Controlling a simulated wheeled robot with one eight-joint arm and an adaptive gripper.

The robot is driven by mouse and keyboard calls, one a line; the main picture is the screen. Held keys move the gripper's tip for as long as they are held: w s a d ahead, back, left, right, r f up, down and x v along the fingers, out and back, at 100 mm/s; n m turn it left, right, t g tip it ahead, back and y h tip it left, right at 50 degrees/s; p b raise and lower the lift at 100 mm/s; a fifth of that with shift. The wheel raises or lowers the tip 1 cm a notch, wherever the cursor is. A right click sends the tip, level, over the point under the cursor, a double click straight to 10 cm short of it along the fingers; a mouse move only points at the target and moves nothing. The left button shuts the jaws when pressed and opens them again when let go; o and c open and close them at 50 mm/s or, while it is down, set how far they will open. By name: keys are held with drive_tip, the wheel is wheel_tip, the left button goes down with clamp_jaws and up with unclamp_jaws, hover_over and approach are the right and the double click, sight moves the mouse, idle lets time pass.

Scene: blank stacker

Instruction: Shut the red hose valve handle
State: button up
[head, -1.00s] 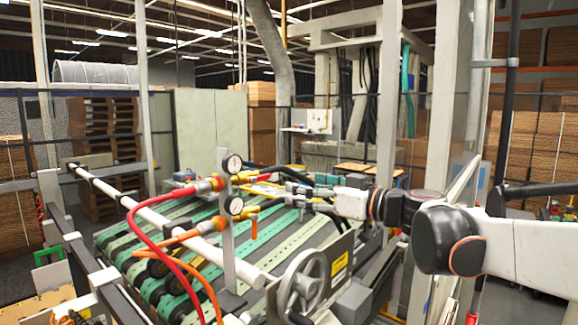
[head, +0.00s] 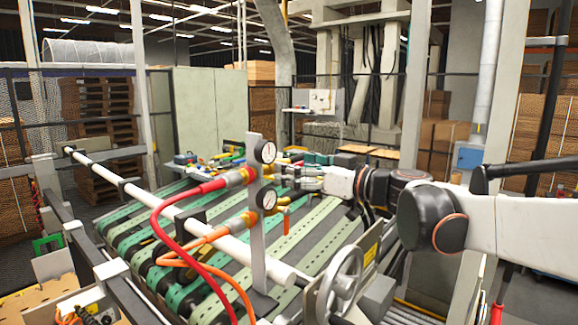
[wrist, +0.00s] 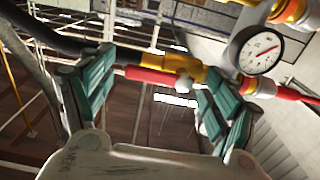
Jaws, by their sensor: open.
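The red valve handle (wrist: 148,74) shows in the wrist view as a short red bar joined to a yellow-brass valve body (wrist: 186,68). My gripper (wrist: 156,64) is open, with one green-padded finger on each side of the handle. The handle lies across the gap, nearer the left finger; contact is unclear. In the head view my gripper (head: 288,170) is just right of the upper gauge (head: 265,151), and the red handle is hidden or too small to tell. The red hose (head: 163,215) joins the upper fitting from the left.
A grey upright post (head: 256,225) carries the gauges. A lower gauge (head: 267,199) and an orange valve handle (head: 285,224) sit beneath my gripper. An orange hose (head: 205,262) runs below. A handwheel (head: 340,283) stands in front, and green conveyor belts lie beneath.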

drive_tip(key=shift+s+d+r, duration=0.1)
drive_tip(key=shift+s, duration=0.05)
drive_tip(key=c, duration=1.1)
drive_tip(key=shift+o, duration=0.2)
drive_tip(key=shift+m, duration=0.3)
drive_tip(key=shift+s+a+f+m+b, duration=0.4)
drive_tip(key=shift+m+b, duration=0.45)
drive_tip(key=shift+m, duration=2)
drive_tip(key=shift+s+a+f+m+b, duration=0.2)
drive_tip(key=shift+f+m+b, duration=0.5)
drive_tip(key=shift+m, duration=2.2)
drive_tip(key=shift+s+a+f+m+b, duration=0.25)
drive_tip(key=shift+m+b, duration=0.7)
drive_tip(key=shift+m, duration=1.9)
